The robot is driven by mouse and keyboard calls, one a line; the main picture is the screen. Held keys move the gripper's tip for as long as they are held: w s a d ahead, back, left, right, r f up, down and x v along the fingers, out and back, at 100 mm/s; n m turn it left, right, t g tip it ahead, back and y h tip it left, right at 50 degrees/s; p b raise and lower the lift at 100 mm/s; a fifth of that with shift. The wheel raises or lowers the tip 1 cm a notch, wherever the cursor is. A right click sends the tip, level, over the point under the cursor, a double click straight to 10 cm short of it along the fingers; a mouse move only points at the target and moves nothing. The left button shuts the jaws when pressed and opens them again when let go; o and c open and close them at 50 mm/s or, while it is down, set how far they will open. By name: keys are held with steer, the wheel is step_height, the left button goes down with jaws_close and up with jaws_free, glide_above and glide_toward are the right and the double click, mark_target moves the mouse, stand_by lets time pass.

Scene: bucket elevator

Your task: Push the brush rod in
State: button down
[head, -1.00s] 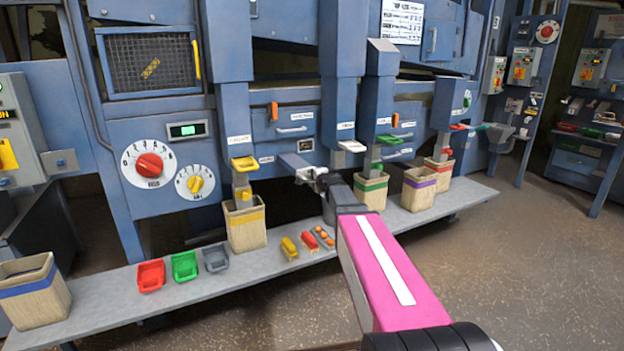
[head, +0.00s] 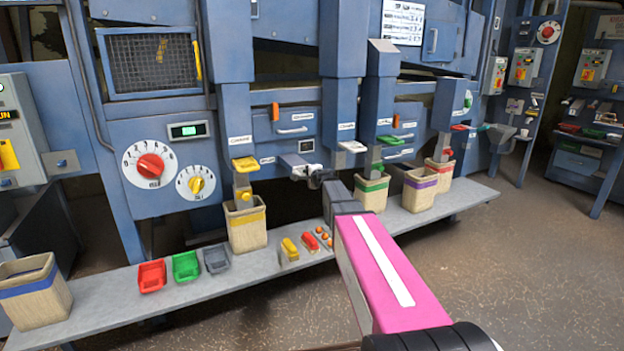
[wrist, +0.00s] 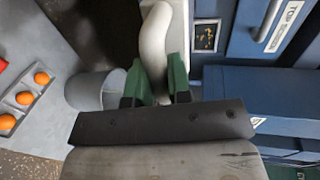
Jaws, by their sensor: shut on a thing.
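My gripper (head: 313,176) is in front of the blue machine, just below a small dark window, in the head view. In the wrist view its green fingertips (wrist: 156,80) are shut on a pale, smooth, curved piece (wrist: 154,38). This piece extends away past the fingertips. In the head view the held part is small and partly hidden by my wrist. A blue-grey flat chute (head: 294,160) is right beside my gripper.
A blue drawer (head: 286,127) with a pale handle is just above. A grey bench (head: 270,263) runs below, with baskets, small coloured trays and orange balls (head: 325,236). A yellow-banded basket (head: 245,226) is to the left, a green-banded basket (head: 370,192) to the right.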

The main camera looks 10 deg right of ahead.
mark_target(299, 163)
steer(key=r+x, duration=0.1)
steer(key=x, duration=0.5)
steer(key=r+x, duration=0.1)
steer(key=x, duration=0.4)
steer(key=r+x, duration=0.1)
steer(key=x, duration=0.5)
steer(key=shift+w+a+r, duration=0.1)
steer(key=shift+w+r, duration=0.05)
steer(key=shift+w, duration=0.2)
steer(key=shift+w+a+r, duration=0.15)
steer(key=shift+w+r, duration=0.05)
steer(key=shift+w, duration=0.2)
steer(key=c, duration=1.1)
jaws_free()
steer(key=shift+w, duration=0.1)
steer(key=shift+o, duration=0.2)
steer(key=v, duration=1.1)
